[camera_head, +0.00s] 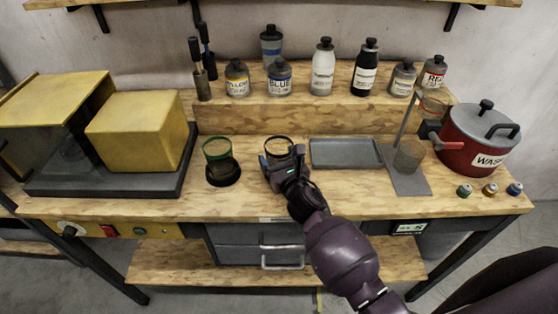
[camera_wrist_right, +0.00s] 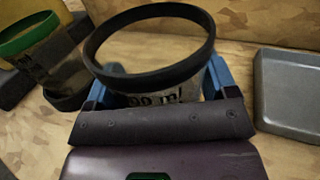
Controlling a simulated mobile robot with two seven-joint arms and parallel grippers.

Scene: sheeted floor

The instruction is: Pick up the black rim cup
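The black rim cup (camera_head: 279,147) is a clear cup with a dark ring at its top, upright near the middle of the workbench. In the right wrist view its black rim (camera_wrist_right: 95,48) fills the upper middle, with "ml" lettering on the clear wall below. My right gripper (camera_head: 281,164) is at the cup's near side. In the wrist view its blue fingers (camera_wrist_right: 158,88) flank the cup wall, below the rim. Whether they press on the cup cannot be told, and the cup's base is hidden. My left gripper is not in view.
A green rim cup (camera_head: 217,149) in a dark round holder stands left of the gripper. A grey tray (camera_head: 345,153) lies to the right, then a stand with a brownish cup (camera_head: 408,157) and a red pot (camera_head: 478,140). Several bottles line the shelf behind.

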